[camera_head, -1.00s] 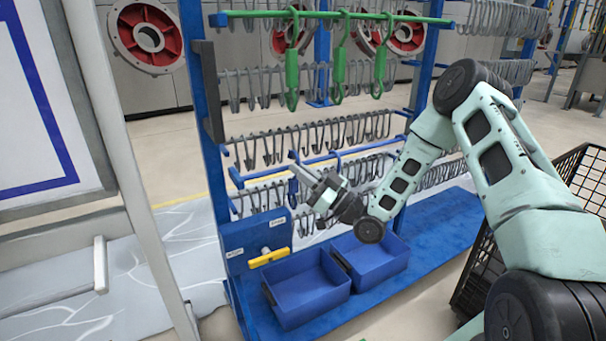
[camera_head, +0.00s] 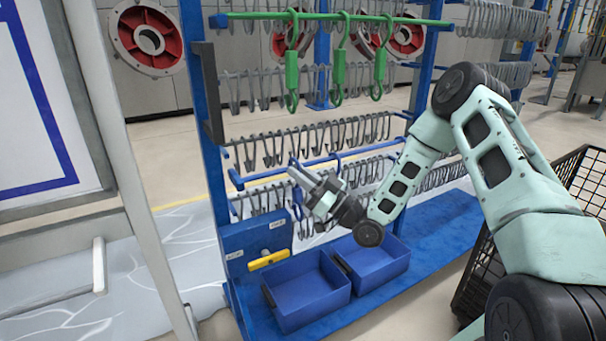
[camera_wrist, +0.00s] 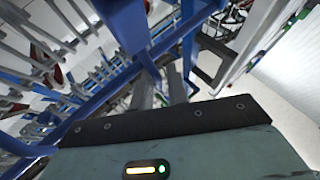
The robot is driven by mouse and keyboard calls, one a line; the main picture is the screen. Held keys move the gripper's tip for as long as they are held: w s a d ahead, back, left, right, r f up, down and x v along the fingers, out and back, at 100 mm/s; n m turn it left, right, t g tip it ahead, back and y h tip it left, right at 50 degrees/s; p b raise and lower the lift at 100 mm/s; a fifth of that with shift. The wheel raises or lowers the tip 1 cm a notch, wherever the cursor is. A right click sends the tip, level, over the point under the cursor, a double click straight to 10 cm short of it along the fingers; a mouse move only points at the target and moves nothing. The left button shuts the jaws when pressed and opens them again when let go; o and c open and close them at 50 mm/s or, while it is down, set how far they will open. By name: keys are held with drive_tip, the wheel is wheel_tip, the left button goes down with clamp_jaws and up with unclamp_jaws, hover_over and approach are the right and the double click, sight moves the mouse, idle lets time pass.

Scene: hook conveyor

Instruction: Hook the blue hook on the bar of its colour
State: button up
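My gripper (camera_head: 296,172) is in front of the rack at the height of the blue bar (camera_head: 262,175), its fingers pointing to the upper left. A blue hook (camera_head: 297,201) shows upright at the fingertips, partly hidden by them. In the wrist view the two grey fingers (camera_wrist: 161,88) appear closed around a blue shaft, with a gap between them. The hook's upper end is close to the blue bar; I cannot tell whether it rests on it. Several green hooks (camera_head: 338,76) hang on the green bar (camera_head: 262,15) at the top.
Rows of grey hooks (camera_head: 270,148) hang just behind and above my gripper. A blue upright post (camera_head: 209,150) stands to the left. Two blue bins (camera_head: 304,303) sit on the rack's base below, by a yellow handle (camera_head: 268,261). A black wire basket (camera_head: 588,170) is at the right.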

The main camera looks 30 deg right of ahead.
drive_tip(key=f, duration=0.2)
drive_tip(key=f+h, duration=0.1)
drive_tip(key=shift+w+d+m, duration=0.1)
drive_tip(key=shift+d+m, duration=0.2)
drive_tip(key=s+d+f+p, duration=0.1)
drive_tip(key=s+d+f, duration=0.1)
drive_tip(key=s+d, duration=0.2)
drive_tip(key=s+d+f+y, duration=0.1)
drive_tip(key=s+d+f, duration=0.2)
drive_tip(key=s, duration=0.5)
drive_tip(key=shift+s+d+f+p, duration=0.25)
drive_tip(key=shift+s+d+p, duration=0.1)
drive_tip(key=shift+d, duration=0.35)
